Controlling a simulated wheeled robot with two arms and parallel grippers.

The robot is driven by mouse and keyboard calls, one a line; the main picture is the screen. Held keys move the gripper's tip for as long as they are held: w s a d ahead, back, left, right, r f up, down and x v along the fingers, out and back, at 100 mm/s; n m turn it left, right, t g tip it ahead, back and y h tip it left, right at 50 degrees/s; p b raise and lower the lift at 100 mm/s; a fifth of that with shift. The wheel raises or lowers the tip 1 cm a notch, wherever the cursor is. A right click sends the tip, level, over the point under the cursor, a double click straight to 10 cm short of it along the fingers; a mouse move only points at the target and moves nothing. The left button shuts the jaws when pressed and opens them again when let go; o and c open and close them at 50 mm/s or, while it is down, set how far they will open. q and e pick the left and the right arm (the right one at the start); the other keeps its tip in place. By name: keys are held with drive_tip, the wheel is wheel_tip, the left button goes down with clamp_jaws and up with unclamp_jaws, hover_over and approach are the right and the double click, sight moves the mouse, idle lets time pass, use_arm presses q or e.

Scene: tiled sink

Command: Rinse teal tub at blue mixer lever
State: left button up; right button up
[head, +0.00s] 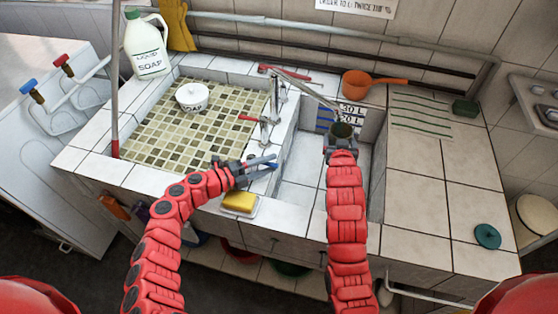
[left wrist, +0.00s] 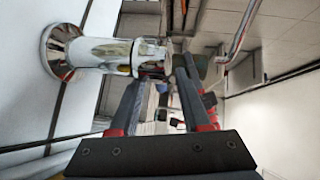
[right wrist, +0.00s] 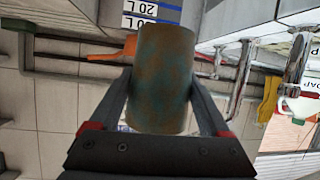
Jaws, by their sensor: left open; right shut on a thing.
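The tub (right wrist: 165,80), teal with brown mottling, is in my right gripper (head: 341,145), shut on it. In the head view the tub (head: 342,131) is upright over the right basin, just below the end of the chrome spout (head: 312,94). I cannot tell whether water runs. My left gripper (head: 276,161) is open by the front of the chrome mixer (head: 265,133). The blue lever (head: 272,166) shows at its fingertips, largely hidden. In the left wrist view the chrome body (left wrist: 110,53) lies beside the fingers, with a small blue part (left wrist: 161,87) between them.
A yellow sponge (head: 239,201) sits on a dish at the front ledge. The tiled left basin (head: 150,125) holds a white bowl (head: 192,97). Red levers (head: 250,118) stick out from the mixers. An orange dipper (head: 358,84) lies behind. The right counter (head: 430,185) is mostly clear.

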use_arm(q)
drive_tip(key=x, duration=0.4)
clamp_jaws()
idle(1.4)
